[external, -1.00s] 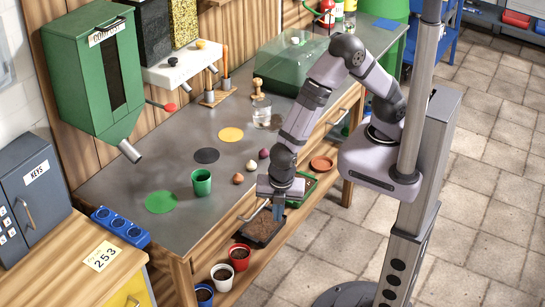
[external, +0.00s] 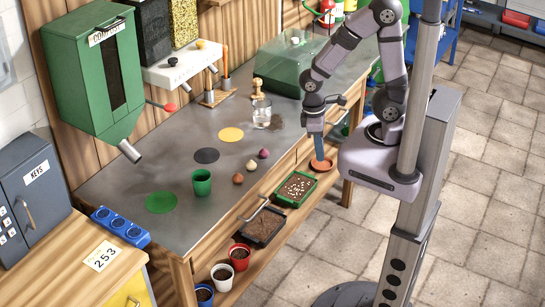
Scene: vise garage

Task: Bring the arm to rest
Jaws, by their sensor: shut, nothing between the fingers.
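My arm reaches over the front edge of the workbench from its column on the right. My gripper (external: 319,158) points down, shut and empty. Its tips show at the terracotta saucer (external: 327,166); I cannot tell whether they touch it. The elbow is bent high, near the top of the picture.
On the bench (external: 190,228) stand a green cup (external: 202,183), a glass (external: 262,114) and several small bulbs (external: 251,165). A green tray (external: 295,189), a dark soil tray (external: 262,228) and several pots (external: 239,256) line the lower front ledge. Tiled floor is clear at right.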

